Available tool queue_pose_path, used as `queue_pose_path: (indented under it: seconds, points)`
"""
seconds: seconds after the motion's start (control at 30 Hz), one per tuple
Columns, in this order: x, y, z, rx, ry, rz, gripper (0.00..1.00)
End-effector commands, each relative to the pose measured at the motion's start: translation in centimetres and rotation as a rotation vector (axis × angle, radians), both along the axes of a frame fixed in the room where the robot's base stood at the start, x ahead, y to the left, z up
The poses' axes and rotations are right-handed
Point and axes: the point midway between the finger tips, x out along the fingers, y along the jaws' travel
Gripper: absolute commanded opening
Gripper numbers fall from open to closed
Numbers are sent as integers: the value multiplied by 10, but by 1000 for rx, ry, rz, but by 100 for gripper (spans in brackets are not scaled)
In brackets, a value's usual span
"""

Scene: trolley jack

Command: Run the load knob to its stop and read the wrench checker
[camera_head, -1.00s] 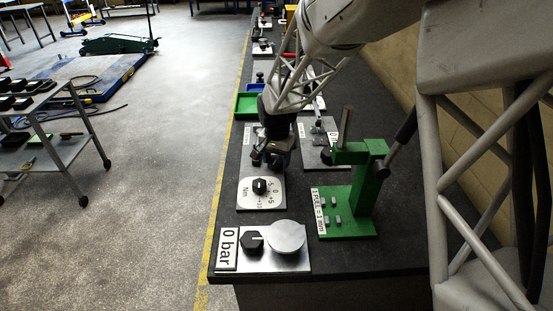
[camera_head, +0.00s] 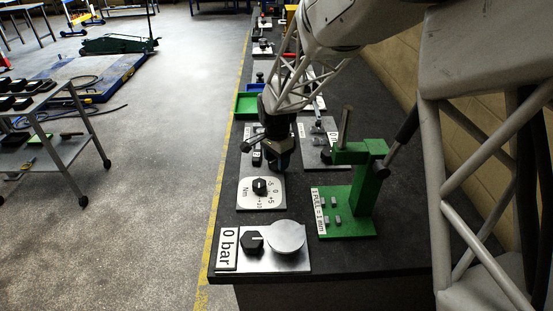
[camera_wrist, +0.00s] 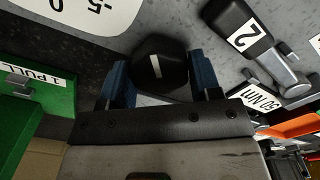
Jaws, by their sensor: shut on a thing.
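My gripper (camera_wrist: 160,82) is shut on a black knob (camera_wrist: 157,62) with a white line on its top. The blue fingers sit on either side of it. In the head view my gripper (camera_head: 281,160) hides this knob, behind the Nm dial plate (camera_head: 273,202). The plate has its own black knob (camera_head: 260,186) and marks around 0. In the wrist view a label (camera_wrist: 262,97) shows "50 Nm", partly covered at its edge. In the head view a white label (camera_head: 332,137) is too small to read fully.
A black block marked "2" (camera_wrist: 237,36) with a metal cylinder lies close beside the gripped knob. A green stand (camera_head: 352,205) rises to the right, and a "0 bar" plate (camera_head: 290,262) is at the near end. A green tray (camera_head: 246,105) sits farther back.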

Motion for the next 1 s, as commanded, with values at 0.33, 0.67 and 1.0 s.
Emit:
queue_pose_path:
  seconds: [0.33, 0.67, 1.0]
  points:
    - [0, 0, 0, 0, 0, 0, 83]
    - [0, 0, 2, 1, -1, 1, 83]
    - [0, 0, 30, 0, -2, 1, 83]
